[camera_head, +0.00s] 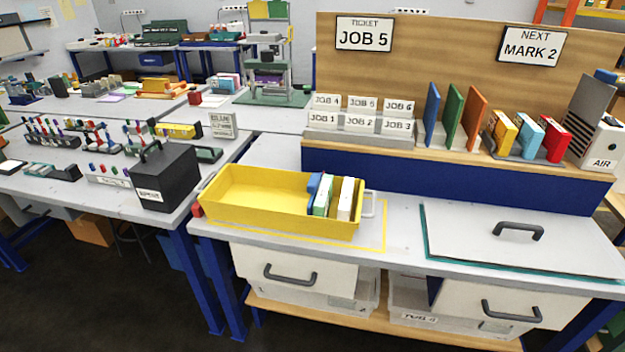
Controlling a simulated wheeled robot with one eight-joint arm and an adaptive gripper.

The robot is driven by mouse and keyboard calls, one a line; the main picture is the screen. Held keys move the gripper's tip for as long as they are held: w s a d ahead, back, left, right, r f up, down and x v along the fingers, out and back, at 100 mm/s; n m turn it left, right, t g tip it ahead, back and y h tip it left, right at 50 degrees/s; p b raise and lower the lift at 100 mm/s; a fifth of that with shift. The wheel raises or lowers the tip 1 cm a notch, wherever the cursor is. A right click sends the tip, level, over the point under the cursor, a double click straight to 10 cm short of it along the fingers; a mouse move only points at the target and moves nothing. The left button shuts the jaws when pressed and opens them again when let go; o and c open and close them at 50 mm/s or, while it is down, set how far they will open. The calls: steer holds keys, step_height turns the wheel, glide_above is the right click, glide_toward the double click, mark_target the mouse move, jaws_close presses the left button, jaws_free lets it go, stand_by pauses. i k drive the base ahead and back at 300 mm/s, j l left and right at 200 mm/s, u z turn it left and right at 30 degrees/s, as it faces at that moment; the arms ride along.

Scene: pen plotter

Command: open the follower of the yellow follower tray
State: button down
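The yellow follower tray (262,216) lies on the grey worktop, inside a yellow outline, at the middle of the head view. Several upright pieces stand at its right end: a blue one (318,188), a green-and-white one (325,196) and white ones (346,199). I cannot tell which of these is the follower. The left part of the tray is empty. A pale handle (373,204) sticks out at the tray's right end. A small red piece (197,210) sits by its left end. My gripper is not in view.
A black box (166,182) stands left of the tray. A flat grey panel with a dark handle (518,230) lies to the right. Behind are job cards (360,121), upright boards and boxes on a blue-fronted shelf (440,180). Worktop is bare just behind the tray.

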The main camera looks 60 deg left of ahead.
mark_target(314, 181)
steer(key=u, duration=2.45)
